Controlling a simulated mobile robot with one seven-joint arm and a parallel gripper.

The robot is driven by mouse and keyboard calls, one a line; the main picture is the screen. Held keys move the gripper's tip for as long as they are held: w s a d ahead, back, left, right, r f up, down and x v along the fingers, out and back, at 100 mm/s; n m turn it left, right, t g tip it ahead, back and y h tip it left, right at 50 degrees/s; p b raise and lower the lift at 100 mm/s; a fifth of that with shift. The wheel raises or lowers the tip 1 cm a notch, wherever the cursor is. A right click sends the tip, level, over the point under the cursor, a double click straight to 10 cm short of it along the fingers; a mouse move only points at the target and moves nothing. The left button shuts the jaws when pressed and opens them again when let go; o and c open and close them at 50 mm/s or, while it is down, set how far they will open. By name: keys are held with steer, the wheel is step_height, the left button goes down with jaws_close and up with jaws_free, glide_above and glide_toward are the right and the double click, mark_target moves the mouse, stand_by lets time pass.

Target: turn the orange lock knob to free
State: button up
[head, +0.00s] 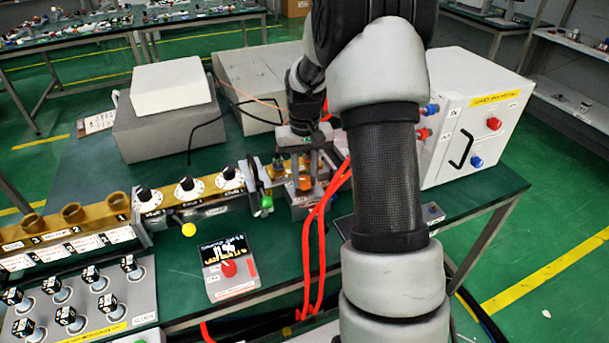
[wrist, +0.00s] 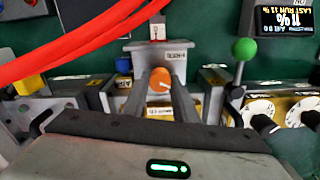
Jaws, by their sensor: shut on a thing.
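The orange lock knob (wrist: 161,81) sits between my gripper's two fingers in the wrist view, with a white mark on its face. My gripper (wrist: 162,88) is shut on the knob, one finger on each side. In the head view the knob (head: 305,183) shows as a small orange spot between the fingertips of my gripper (head: 304,181), on a small grey unit at the table's middle. My arm hides the area right of it. I cannot read the lock's setting from the mark.
Red cables (head: 318,235) pass close to the gripper. A lever with a green ball (head: 266,202) stands just left. White dials (head: 188,188) are further left. A white box (head: 460,130) with red and blue fittings stands right. A red-button panel (head: 229,268) lies in front.

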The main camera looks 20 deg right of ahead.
mark_target(304, 179)
steer(key=n+p, duration=0.1)
steer(key=n, duration=0.4)
steer(key=shift+r+n+p, duration=0.15)
steer(key=shift+n+p, duration=0.25)
steer(key=n+p, duration=0.1)
steer(key=n, duration=0.4)
steer(key=shift+p, duration=0.35)
steer(key=shift+n, duration=0.4)
steer(key=o, duration=1)
steer(key=shift+o, duration=0.2)
step_height(304, 179, up, 17)
steer(key=p, duration=0.1)
steer(key=shift+r+p, duration=0.15)
steer(key=shift+p, duration=0.15)
